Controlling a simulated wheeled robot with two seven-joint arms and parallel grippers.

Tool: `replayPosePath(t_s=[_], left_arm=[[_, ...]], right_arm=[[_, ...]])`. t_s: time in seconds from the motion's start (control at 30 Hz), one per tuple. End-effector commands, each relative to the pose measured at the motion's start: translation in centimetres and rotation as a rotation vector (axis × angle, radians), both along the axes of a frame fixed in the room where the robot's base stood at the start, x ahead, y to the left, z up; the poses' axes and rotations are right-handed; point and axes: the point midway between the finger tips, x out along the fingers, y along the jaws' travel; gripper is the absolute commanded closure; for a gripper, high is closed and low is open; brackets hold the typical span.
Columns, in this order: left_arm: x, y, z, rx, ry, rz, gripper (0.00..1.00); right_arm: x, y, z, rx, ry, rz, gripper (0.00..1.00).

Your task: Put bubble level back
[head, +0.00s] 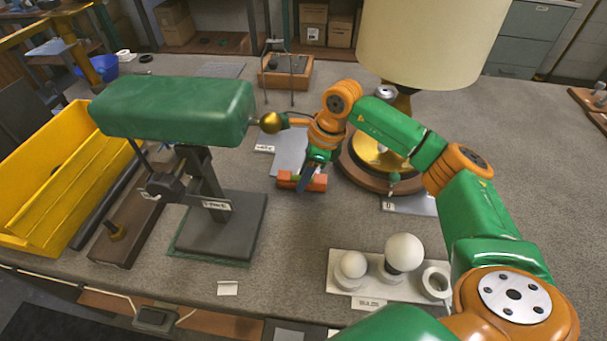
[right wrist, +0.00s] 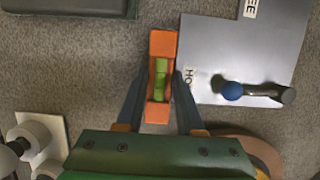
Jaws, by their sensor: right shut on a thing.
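The bubble level is a short orange bar with a green vial in its middle. In the head view the bubble level (head: 316,183) shows left of the round brass lamp base. In the right wrist view the level (right wrist: 162,45) lies between the fingers. My right gripper (head: 305,182) is shut on it, with one finger on each long side, as the right wrist view (right wrist: 158,95) shows. A grey plate (head: 288,142) with a label lies just beyond the gripper in the head view. I cannot tell how high the level is above the table. My left gripper is not in view.
A lamp with a brass base (head: 375,155) and cream shade (head: 430,40) stands right of the gripper. A green-headed lamp (head: 175,108) stands left. A bulb tray (head: 340,270) is in front. A blue-ended tool (right wrist: 232,91) lies on the plate.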

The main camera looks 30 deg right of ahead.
Motion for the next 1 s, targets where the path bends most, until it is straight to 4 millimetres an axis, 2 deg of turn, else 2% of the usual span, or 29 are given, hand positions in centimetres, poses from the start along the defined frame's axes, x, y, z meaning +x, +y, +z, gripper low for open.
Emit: replayPosePath(t_s=[0.43, 0.47, 0.57, 1.0], left_arm=[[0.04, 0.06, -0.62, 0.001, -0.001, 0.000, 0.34], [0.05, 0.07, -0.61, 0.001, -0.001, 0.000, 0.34], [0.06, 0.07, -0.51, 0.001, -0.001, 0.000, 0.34], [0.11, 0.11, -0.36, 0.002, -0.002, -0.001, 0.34]], right_arm=[[-0.01, -0.01, -0.99, -0.001, 0.000, 0.002, 1.00], [-0.02, -0.01, -1.00, -0.001, 0.000, 0.002, 0.61], [-0.05, -0.01, -0.93, -0.001, 0.002, 0.001, 0.34], [0.01, -0.09, -0.77, -0.004, 0.000, -0.001, 0.33]])
